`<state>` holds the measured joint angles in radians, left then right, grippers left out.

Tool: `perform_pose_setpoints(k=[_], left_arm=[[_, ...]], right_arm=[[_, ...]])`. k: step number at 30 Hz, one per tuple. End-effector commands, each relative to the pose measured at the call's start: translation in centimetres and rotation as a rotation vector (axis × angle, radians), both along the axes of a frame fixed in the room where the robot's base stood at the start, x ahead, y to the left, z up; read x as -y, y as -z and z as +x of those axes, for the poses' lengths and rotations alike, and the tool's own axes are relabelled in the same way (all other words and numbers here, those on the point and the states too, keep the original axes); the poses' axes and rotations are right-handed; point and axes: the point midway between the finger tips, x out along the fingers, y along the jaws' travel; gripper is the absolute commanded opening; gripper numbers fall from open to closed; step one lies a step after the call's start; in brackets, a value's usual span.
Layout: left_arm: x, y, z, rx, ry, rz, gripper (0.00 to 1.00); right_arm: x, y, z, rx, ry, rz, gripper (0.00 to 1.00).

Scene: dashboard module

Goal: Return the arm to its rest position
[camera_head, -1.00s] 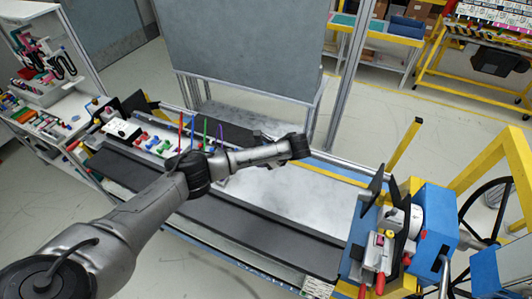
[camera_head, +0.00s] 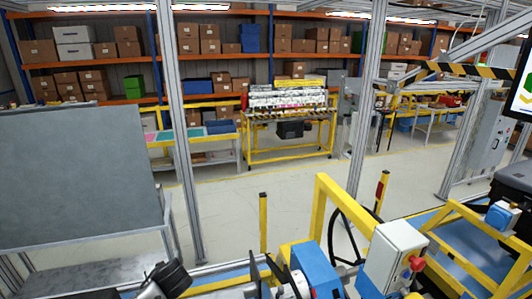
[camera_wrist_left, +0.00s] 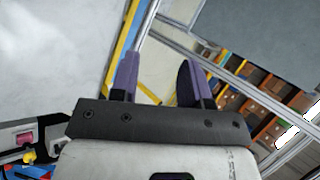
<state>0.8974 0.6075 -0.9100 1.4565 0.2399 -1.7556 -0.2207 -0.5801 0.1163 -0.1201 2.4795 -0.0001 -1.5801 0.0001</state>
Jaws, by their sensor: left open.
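My left gripper (camera_wrist_left: 156,82) shows in the left wrist view. Its two purple-and-black fingers stand apart with nothing between them, so it is open and empty. In the head view only a dark joint of my left arm (camera_head: 170,278) shows at the bottom edge, left of centre. The rest of that arm and its gripper are out of that view. My right gripper is in neither view.
A grey panel (camera_head: 78,175) stands at the left on a metal frame. Metal posts (camera_head: 184,140) rise beside it. The blue-and-black module (camera_head: 318,270) and a yellow frame (camera_head: 345,212) are at lower centre. Open floor (camera_head: 235,215) lies behind; shelves with boxes line the back wall.

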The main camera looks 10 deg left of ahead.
Motion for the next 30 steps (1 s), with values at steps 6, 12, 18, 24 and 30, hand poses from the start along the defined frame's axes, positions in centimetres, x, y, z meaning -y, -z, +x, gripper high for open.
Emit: perform_pose_setpoints(k=[6, 12, 18, 24, 30], left_arm=[[10.4, -8.8, -0.7, 0.416, 0.143, -0.281, 0.43], [15.8, -11.6, -7.8, 0.625, 0.192, -0.583, 0.43], [15.6, -9.8, -15.2, 0.653, 0.102, -0.752, 0.43], [14.2, -5.2, -22.6, 0.565, -0.066, -0.843, 0.43], [13.2, 1.3, -30.0, 0.380, -0.250, -0.857, 0.43]], right_arm=[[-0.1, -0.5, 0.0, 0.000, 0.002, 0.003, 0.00], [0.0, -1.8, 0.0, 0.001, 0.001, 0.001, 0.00], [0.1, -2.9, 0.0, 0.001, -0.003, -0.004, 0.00], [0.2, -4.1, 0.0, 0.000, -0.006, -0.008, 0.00], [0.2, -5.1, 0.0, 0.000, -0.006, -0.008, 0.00]])
